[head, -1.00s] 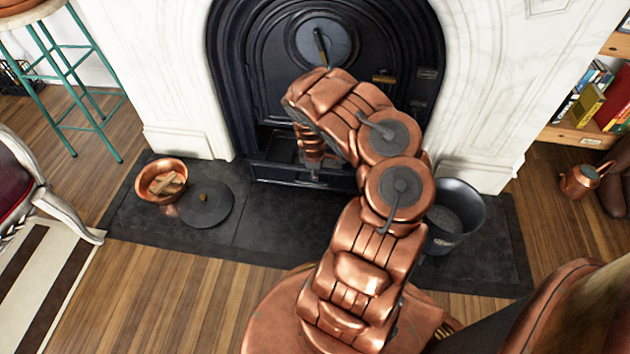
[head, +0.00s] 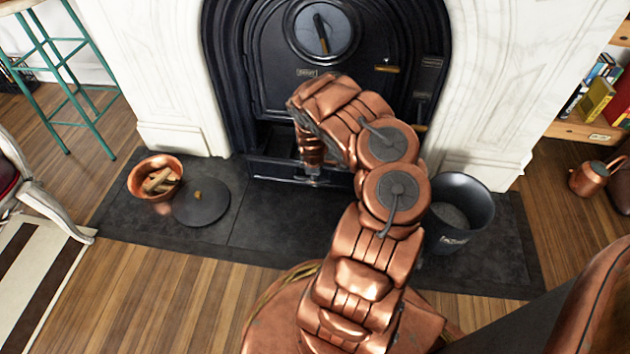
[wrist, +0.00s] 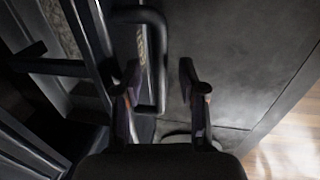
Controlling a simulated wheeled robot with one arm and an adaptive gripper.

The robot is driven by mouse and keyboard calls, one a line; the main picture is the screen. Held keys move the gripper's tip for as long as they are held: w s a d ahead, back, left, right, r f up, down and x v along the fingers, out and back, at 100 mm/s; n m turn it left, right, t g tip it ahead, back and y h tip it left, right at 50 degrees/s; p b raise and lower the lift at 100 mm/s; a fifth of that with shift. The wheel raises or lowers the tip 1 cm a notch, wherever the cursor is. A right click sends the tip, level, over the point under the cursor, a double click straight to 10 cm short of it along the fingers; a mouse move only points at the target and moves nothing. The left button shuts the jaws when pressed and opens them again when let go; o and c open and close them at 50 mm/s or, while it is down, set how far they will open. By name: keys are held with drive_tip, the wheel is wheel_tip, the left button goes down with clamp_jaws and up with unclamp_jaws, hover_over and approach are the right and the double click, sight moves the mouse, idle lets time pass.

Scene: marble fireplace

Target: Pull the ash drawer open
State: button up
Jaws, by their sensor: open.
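The ash drawer (head: 270,170) is the low dark front at the foot of the black fireplace. It looks shut in the head view, though my arm hides its right part. In the wrist view its dark bar handle (wrist: 161,60) stands out from the front beside a small brass label (wrist: 142,46). My gripper (head: 313,178) is low in front of the drawer. In the wrist view my gripper (wrist: 159,77) is open, with one finger on each side of the handle's bar. I cannot tell whether either finger touches it.
A dark slate hearth (head: 265,220) lies below the drawer, mostly clear in front. A copper bowl of wood (head: 155,178) and a round dark lid (head: 202,203) stand left. A dark bucket (head: 460,215) stands right of my arm.

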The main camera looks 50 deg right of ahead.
drive_tip(key=shift+f, duration=0.2)
clamp_jaws()
idle(0.3)
idle(0.4)
